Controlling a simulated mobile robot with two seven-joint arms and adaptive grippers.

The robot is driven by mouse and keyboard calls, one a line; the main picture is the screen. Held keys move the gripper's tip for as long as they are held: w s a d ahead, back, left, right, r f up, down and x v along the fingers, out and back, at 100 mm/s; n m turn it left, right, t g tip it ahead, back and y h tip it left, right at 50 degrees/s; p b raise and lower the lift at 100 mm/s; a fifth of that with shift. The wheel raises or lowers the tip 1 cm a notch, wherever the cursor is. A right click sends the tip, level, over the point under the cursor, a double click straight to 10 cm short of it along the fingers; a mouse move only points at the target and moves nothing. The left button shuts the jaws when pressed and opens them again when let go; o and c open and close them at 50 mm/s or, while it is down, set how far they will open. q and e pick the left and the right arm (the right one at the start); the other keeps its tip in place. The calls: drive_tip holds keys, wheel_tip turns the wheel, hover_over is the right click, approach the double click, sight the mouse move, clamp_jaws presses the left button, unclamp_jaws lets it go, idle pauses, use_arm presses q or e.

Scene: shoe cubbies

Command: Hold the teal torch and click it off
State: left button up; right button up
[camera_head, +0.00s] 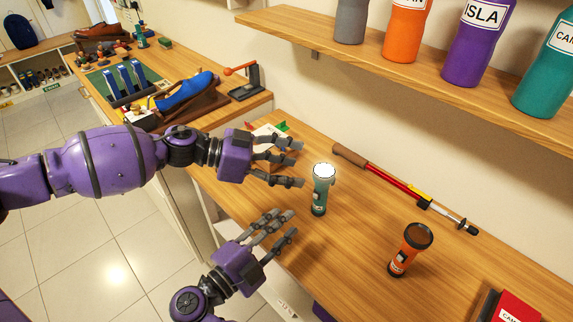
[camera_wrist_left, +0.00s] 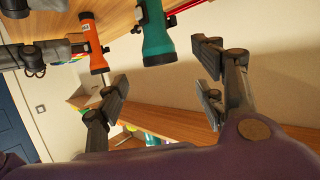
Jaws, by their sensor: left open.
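The teal torch (camera_head: 320,196) stands upright on the wooden counter, its lens end up and glowing white. My left gripper (camera_head: 300,164) is open and empty, its fingertips just left of the torch head and apart from it. In the left wrist view the torch (camera_wrist_left: 155,30) shows beyond the open fingers (camera_wrist_left: 162,72), its top cut off by the frame edge. My right gripper (camera_head: 287,222) is open and empty, left of and nearer than the torch base. I cannot make out the torch's switch.
An orange torch (camera_head: 408,252) with a dark lens stands to the right. A red rod tool (camera_head: 395,185) lies behind the torches. A shelf (camera_head: 300,34) with several bottles overhangs the back. A red box (camera_head: 515,308) sits at the lower right. Counter between the torches is clear.

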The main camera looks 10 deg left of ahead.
sight(317, 174)
use_arm(q)
drive_tip(key=shift+m+g+y, duration=0.3)
drive_tip(key=shift+x, duration=3.55)
drive_tip(key=shift+w+a+f, duration=0.1)
drive_tip(key=shift+f, duration=0.1)
drive_tip(key=c, duration=1.3)
drive_tip(key=shift+c, duration=0.2)
use_arm(e)
clamp_jaws()
